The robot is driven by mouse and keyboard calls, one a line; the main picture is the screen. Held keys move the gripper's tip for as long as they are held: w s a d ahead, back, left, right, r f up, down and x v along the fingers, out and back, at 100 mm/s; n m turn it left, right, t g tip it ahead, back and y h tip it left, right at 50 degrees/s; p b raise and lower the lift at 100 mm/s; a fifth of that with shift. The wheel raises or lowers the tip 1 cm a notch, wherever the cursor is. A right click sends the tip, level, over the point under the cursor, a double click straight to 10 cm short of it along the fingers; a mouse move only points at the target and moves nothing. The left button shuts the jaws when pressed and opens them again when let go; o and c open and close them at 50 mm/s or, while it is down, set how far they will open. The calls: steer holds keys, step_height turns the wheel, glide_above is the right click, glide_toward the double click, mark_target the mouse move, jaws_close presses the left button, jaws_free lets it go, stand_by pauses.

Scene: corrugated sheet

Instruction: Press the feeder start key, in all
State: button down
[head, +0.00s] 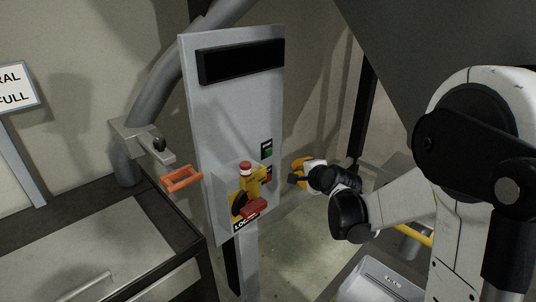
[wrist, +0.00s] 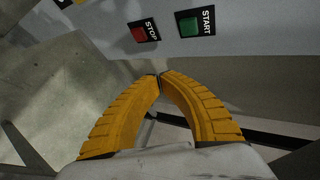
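The feeder start key is a green button labelled START (wrist: 189,25) at the top of the wrist view. In the head view a green key (head: 266,150) shows on the right part of the grey control panel (head: 212,120). A red STOP key (wrist: 139,34) sits beside START in the wrist view. My gripper (wrist: 160,76) has yellow ribbed fingers whose tips meet, with nothing between them. In the head view my gripper (head: 292,176) is to the right of the panel, near the keys. The tips look apart from the START key.
A yellow handle (head: 254,186) with a red-and-white top and a red padlock (head: 254,209) project from the panel's lower front. An orange hasp-like loop (head: 181,179) hangs left of the panel. A dark-edged bench (head: 80,250) fills the lower left. Floor shows right of the panel.

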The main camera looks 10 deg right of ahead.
steer(key=shift+w, duration=0.15)
steer(key=w+a, duration=0.4)
steer(key=w, duration=0.3)
steer(key=shift+a, duration=0.4)
steer(key=shift+w, duration=0.1)
stand_by(1.1)
steer(key=shift+w+a, duration=0.25)
steer(key=shift+w, duration=0.05)
steer(key=shift+w+a, duration=0.2)
steer(key=shift+w, duration=0.15)
stand_by(0.6)
steer(key=shift+s, duration=0.1)
steer(key=shift+s+d, duration=0.45)
steer(key=shift+s, duration=0.2)
steer(key=shift+s+d, duration=0.7)
steer(key=shift+s, duration=0.35)
steer(key=shift+s+d, duration=0.7)
steer(key=shift+s, duration=0.3)
